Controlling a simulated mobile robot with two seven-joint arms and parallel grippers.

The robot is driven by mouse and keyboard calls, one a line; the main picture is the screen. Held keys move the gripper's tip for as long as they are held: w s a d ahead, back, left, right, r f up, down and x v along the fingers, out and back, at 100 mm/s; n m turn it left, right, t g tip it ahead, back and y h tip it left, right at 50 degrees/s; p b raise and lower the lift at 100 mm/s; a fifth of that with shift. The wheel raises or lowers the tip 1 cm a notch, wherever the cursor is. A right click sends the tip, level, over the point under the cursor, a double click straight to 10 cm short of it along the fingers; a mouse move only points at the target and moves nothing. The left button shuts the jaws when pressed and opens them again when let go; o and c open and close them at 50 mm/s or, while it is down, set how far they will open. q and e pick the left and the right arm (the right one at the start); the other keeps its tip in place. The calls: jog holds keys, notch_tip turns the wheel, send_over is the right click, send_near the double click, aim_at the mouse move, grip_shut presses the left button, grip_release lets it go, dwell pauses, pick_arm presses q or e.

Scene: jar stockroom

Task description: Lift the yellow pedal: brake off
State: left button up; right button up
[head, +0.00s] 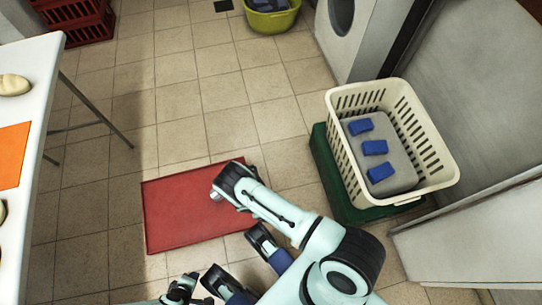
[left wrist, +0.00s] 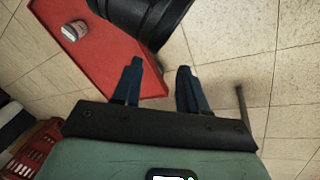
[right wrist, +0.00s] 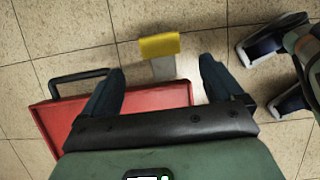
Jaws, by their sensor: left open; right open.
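The yellow pedal (right wrist: 159,46) shows in the right wrist view, at the end of a pale grey stem beside the edge of a flat red platform (right wrist: 62,118). My right gripper (right wrist: 162,65) is open and empty, and the pedal appears between and just beyond its fingertips. No contact with the pedal shows. My left gripper (left wrist: 160,68) is open and empty near the edge of the red platform (left wrist: 60,55). In the head view the red platform (head: 180,208) lies on the floor, partly covered by my arm, and the pedal is hidden.
A black handle (right wrist: 82,80) rises at the platform's edge. A small grey object (left wrist: 74,30) shows over the platform. A cream basket (head: 440,165) with a grey block and blue pieces sits on a green crate (head: 340,190). A white table (head: 30,90) stands left.

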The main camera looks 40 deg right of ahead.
pick_arm(q)
jog(key=shift+s+d+r+g+p, duration=0.2)
jog(key=shift+s+d+r+p, duration=0.15)
jog(key=shift+s, duration=0.25)
jog(key=shift+s+d+r+g+p, duration=0.25)
jog(key=shift+s+r, duration=0.15)
jog(key=shift+s, duration=0.2)
pick_arm(e)
jog(key=v, duration=0.5)
jog(key=shift+a+r, duration=0.1)
jog(key=shift+r, duration=0.15)
